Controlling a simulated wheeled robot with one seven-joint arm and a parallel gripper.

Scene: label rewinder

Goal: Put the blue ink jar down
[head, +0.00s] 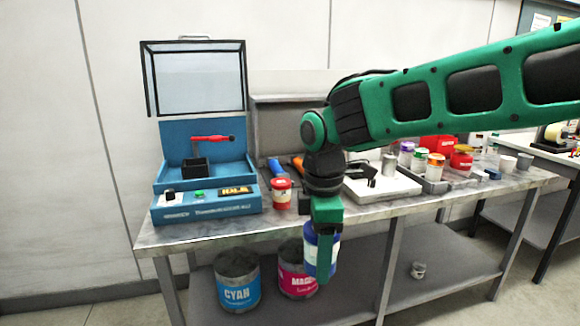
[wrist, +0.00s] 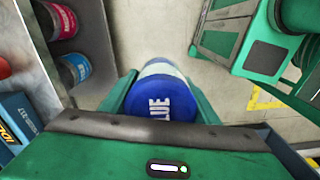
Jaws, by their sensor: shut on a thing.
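My gripper (head: 325,262) is shut on the blue ink jar (head: 312,240), which has a blue body and a pale label band. It hangs in front of the table's front edge, below the level of the tabletop and apart from it. In the wrist view the jar's blue lid (wrist: 152,106) with the word BLUE lies between the two green fingers (wrist: 160,98). The floor shows beyond the jar.
The grey table (head: 222,234) bears a blue label machine (head: 210,205) with a raised clear cover, a red jar (head: 281,196), a white tray (head: 392,194) and several small jars at right. Cyan (head: 238,283) and magenta (head: 296,272) cans stand on the lower shelf (head: 455,262).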

